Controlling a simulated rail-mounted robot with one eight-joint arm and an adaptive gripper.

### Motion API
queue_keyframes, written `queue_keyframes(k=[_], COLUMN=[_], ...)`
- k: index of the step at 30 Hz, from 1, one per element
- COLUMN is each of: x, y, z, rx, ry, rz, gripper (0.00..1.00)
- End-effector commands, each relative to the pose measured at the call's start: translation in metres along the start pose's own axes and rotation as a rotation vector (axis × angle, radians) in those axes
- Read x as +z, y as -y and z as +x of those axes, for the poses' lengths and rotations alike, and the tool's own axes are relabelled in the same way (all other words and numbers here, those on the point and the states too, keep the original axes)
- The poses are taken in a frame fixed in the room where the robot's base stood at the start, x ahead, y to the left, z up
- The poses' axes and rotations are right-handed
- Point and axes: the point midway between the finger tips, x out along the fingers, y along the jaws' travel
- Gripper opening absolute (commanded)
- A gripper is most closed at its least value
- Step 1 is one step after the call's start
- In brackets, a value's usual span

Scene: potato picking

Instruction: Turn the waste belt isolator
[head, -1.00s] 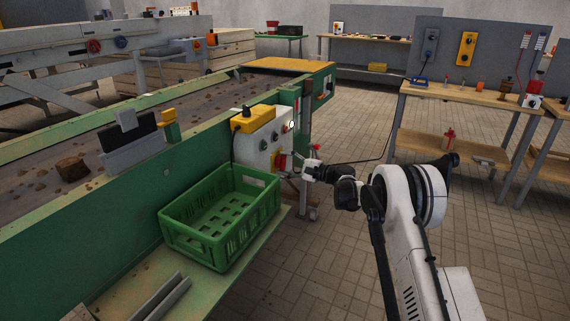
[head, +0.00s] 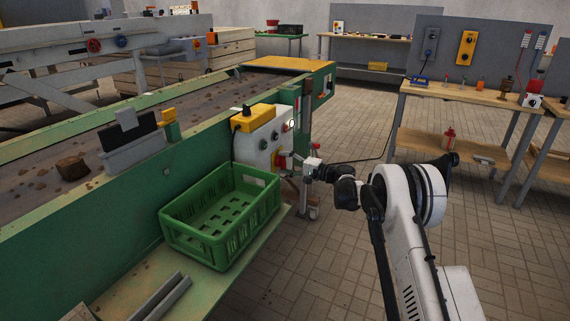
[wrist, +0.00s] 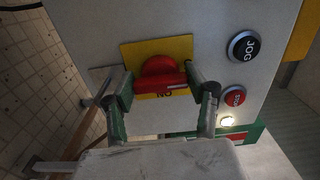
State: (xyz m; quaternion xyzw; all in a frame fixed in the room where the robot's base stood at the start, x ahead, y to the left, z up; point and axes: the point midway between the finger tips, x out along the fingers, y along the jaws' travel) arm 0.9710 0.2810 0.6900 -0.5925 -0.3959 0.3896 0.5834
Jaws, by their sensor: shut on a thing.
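The isolator is a red rotary handle (wrist: 160,72) on a yellow plate (wrist: 184,47), on the front of a pale control box (wrist: 215,25). An upside-down "ON" label shows just below the handle in the wrist view. My gripper (wrist: 164,90) has one finger on each side of the handle's red bar and is shut on it. In the head view my gripper (head: 291,161) is up against the control box (head: 254,143) and hides most of the handle; some of the yellow plate (head: 279,160) shows.
A black JOG button (wrist: 243,46) and a red button (wrist: 233,96) sit right of the isolator in the wrist view. A green crate (head: 222,240) stands on the ledge below the box. The conveyor (head: 200,106) runs behind. Floor to the right is clear up to the workbench (head: 465,96).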

Motion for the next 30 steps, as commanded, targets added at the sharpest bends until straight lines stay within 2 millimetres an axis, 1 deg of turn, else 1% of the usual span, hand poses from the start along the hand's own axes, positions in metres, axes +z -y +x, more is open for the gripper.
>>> queue_keyframes(k=[5,6,9,10,17,20,23,25,30], x=[0.0,0.0,0.0,0.0,0.0,-0.001,-0.001,-0.001,-0.001], y=[0.0,0.0,0.0,0.0,0.0,0.0,0.0,0.0,0.0], z=[0.0,0.0,0.0,0.0,-0.001,-0.005,-0.017,-0.029,-0.063], rx=[0.001,0.001,0.001,0.0,0.0,0.0,0.0,0.0,0.0], ry=[0.0,0.0,0.0,0.0,0.0,-0.001,-0.003,-0.003,-0.003], rz=[-0.001,-0.001,0.0,0.0,0.0,0.0,0.0,0.0,0.0], gripper=[0.24,0.56,0.69,0.71,0.71,0.71,0.71,0.71,0.71])
